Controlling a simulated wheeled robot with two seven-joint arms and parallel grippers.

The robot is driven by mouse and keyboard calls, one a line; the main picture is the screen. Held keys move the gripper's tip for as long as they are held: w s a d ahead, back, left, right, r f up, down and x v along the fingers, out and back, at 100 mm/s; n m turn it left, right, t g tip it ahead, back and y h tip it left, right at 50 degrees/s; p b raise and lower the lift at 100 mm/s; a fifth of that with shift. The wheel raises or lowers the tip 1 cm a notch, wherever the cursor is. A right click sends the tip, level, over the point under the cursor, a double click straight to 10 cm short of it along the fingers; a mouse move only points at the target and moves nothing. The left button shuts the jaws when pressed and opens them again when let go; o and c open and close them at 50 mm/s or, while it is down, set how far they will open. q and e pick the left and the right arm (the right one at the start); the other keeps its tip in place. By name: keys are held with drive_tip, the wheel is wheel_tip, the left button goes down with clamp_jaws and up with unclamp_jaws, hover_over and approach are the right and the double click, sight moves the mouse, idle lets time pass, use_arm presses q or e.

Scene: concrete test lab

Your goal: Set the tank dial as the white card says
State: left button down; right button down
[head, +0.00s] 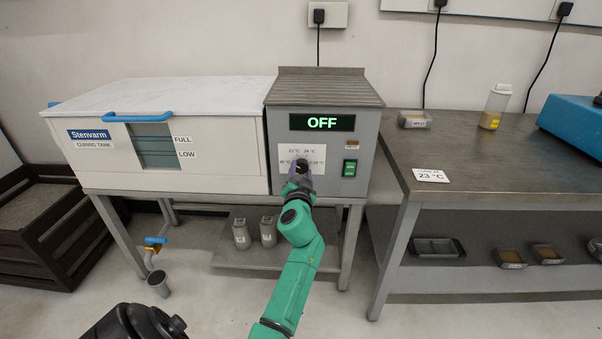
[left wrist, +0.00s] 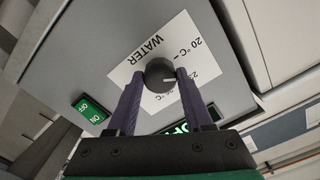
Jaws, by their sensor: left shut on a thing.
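The black tank dial (head: 302,165) sits on a white scale panel on the grey control box; it also shows in the left wrist view (left wrist: 158,72). My left gripper (left wrist: 161,78) has its two purple fingers on either side of the dial, shut on it. In the left wrist view the dial's white mark points right, towards a label partly hidden by a finger. A "20 °C" label and "WATER" are readable there. The display (head: 321,122) reads "OFF". The white card (head: 430,175) on the bench reads "23 °C". My right gripper is not in view.
A green switch (head: 350,168) sits right of the dial; it shows in the left wrist view (left wrist: 91,109). The white curing tank (head: 160,95) adjoins the box at left. The metal bench (head: 480,150) at right holds a jar (head: 493,110) and a blue device (head: 575,120).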

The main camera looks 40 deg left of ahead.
use_arm(q)
drive_tip(key=m, duration=0.2)
drive_tip(key=shift+m, duration=1.5)
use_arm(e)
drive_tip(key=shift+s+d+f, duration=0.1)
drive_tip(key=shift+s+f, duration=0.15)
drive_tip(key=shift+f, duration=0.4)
use_arm(q)
drive_tip(key=shift+c, duration=1.5)
unclamp_jaws()
drive_tip(key=shift+a, duration=0.1)
